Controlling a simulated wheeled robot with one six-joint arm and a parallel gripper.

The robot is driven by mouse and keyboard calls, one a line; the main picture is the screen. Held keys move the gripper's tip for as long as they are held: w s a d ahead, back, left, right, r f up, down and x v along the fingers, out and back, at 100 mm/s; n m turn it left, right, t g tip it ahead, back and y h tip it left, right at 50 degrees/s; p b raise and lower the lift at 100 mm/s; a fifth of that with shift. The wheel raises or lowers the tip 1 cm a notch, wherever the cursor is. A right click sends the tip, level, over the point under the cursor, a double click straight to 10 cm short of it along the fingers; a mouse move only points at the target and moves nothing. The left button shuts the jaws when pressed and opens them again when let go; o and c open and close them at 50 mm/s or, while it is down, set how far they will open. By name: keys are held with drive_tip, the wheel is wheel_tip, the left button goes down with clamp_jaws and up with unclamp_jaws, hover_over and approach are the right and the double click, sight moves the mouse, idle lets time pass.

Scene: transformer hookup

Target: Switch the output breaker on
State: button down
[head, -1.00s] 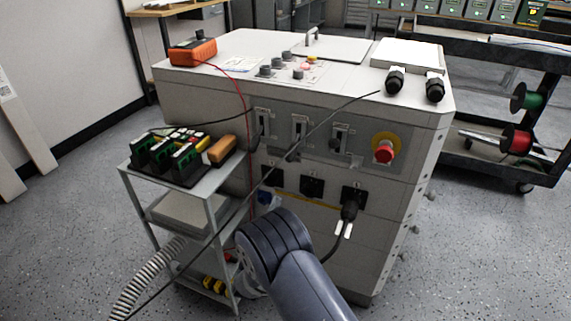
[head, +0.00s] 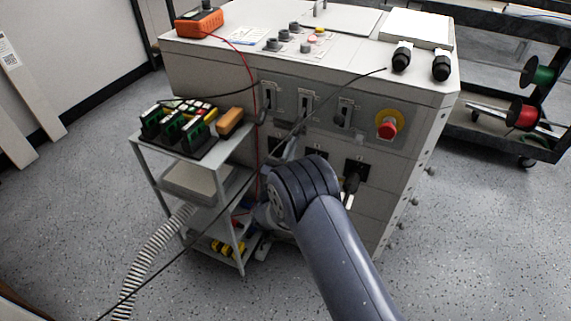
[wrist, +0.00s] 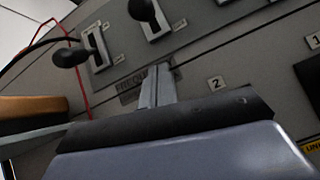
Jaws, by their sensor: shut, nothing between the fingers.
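The cabinet's front panel carries three lever switches in the head view: left (head: 268,97), middle (head: 305,104) and right (head: 344,113). Which one is the output breaker I cannot read. In the wrist view two black-knobbed levers show, one at the upper left (wrist: 95,47) and one at the top (wrist: 150,18); the upper-left lever's knob sticks out from its slot. My gripper (wrist: 158,80) is shut and empty, pointing at the panel, below these levers in the picture and apart from their knobs. In the head view my wrist hides part of the lower panel.
A red emergency stop (head: 388,127) sits right of the levers. A small shelf cart (head: 195,150) with terminal blocks stands left. A thin black cable crosses before the panel, and a red lead hangs left.

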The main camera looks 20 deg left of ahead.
sight(300, 120)
drive_tip(key=shift+s+d+r, duration=0.1)
drive_tip(key=shift+s+r, duration=0.2)
drive_tip(key=shift+r, duration=0.3)
drive_tip(key=shift+s+d+r, duration=0.1)
drive_tip(key=shift+s+r, duration=0.2)
drive_tip(key=shift+r, duration=0.3)
drive_tip(key=shift+s+d+r, duration=0.1)
drive_tip(key=shift+s+r, duration=0.2)
drive_tip(key=shift+r, duration=0.3)
drive_tip(key=shift+s+r+g+p, duration=0.2)
drive_tip(key=shift+r+g+p, duration=0.05)
drive_tip(key=shift+g+p, duration=0.4)
drive_tip(key=shift+s+r+g+p, duration=0.15)
drive_tip(key=shift+g+p, duration=0.4)
drive_tip(key=shift+s+r+g+y+p, duration=0.15)
drive_tip(key=shift+g+y+p, duration=0.25)
drive_tip(key=shift+p, duration=0.05)
